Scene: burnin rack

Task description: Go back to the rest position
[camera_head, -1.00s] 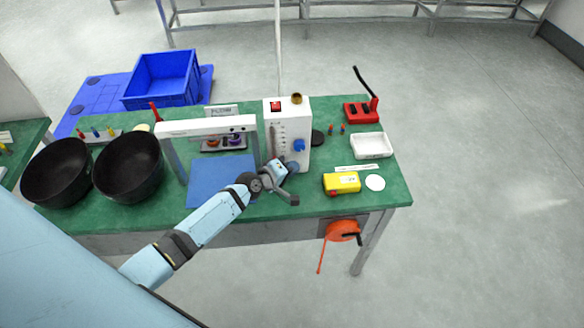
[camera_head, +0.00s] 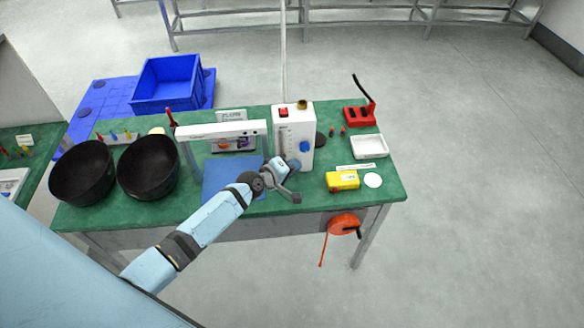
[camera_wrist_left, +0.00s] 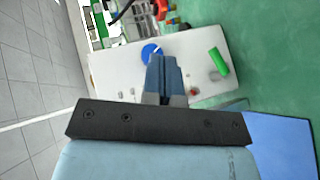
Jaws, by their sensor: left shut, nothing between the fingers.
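My left gripper (camera_head: 294,163) is in front of the white box with the blue knob (camera_head: 306,124), near its lower front in the head view. In the left wrist view the gripper's fingers (camera_wrist_left: 161,68) are together with nothing between them. They point toward the white box (camera_wrist_left: 112,75), and its blue knob (camera_wrist_left: 150,52) shows just beyond the fingertips. Whether the fingers touch the box cannot be told. My right gripper is not in view.
The green table (camera_head: 225,210) bears a white frame (camera_head: 222,130) over a blue mat (camera_head: 222,172), black bowls (camera_head: 148,168), a yellow device (camera_head: 342,181), a white tray (camera_head: 370,146) and a red stand (camera_head: 358,115). An orange reel (camera_head: 344,223) hangs at the front edge. The floor at right is clear.

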